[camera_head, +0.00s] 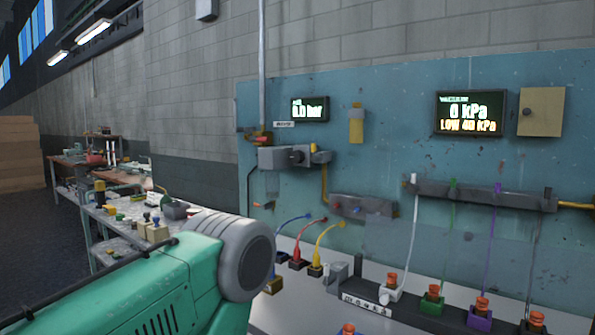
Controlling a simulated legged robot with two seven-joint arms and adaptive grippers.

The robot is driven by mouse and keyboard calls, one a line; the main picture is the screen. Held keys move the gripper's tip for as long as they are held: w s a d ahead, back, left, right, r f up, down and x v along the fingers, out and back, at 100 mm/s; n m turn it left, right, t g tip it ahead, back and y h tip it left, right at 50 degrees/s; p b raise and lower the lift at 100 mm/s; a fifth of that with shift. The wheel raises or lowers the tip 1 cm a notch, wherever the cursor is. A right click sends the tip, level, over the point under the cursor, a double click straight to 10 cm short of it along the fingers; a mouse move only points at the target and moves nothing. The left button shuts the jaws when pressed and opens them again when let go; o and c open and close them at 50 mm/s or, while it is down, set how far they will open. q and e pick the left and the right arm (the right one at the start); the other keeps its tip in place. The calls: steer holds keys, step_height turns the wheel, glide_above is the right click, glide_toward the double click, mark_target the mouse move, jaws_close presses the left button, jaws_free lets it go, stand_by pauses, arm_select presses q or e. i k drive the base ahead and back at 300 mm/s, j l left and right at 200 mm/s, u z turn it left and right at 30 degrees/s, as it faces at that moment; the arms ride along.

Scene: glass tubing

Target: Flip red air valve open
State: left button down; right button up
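A small red piece, which looks like the red air valve (263,139), sits at the foot of the vertical pipe on the left of the blue panel. It is too small to tell its handle position. A display (310,109) just right of it reads 0.0 bar. Below the valve is a grey block (290,157) with a yellow-topped fitting. My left arm, green with a grey joint, comes in from the lower left and ends below the panel's left part. Neither gripper is in view.
The blue panel (390,80) also carries a display (469,113) reading 0 kPa, LOW 40 kPa, and a grey manifold (480,195) with coloured tubes. Several red-topped fittings stand on the bench (370,272) below. A cluttered workbench (130,235) stands at the left.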

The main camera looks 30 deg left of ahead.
mark_target(255, 139)
steer(key=i+j+z, duration=0.1)
steer(key=j+z, duration=0.25)
steer(key=j, duration=1.1)
steer(key=k+j+z, duration=0.1)
steer(key=j+z, duration=0.25)
steer(key=j, duration=1.1)
steer(key=j+z, duration=0.15)
steer(key=j, duration=1.05)
